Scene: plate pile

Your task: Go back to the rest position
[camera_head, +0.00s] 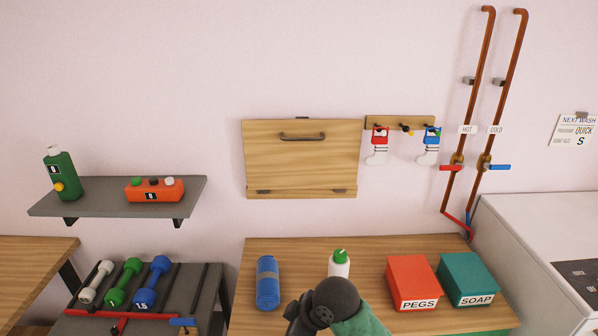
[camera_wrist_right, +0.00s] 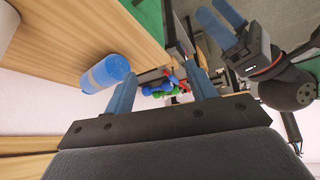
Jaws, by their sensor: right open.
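My right gripper (camera_wrist_right: 162,76) shows in the right wrist view with its two blue fingers spread apart. It is open and nothing is between the fingers; dumbbells appear in the background behind the gap. My left gripper (camera_wrist_right: 226,18) shows at the upper right of that view, with its two blue fingers apart and no object between them.
The wooden table (camera_head: 365,248) holds a blue roll (camera_head: 268,284), a green-capped white bottle (camera_head: 339,265), a red PEGS box (camera_head: 411,280) and a teal SOAP box (camera_head: 467,277). The roll (camera_wrist_right: 106,73) lies left of my right gripper. A dumbbell rack (camera_head: 205,294) stands left.

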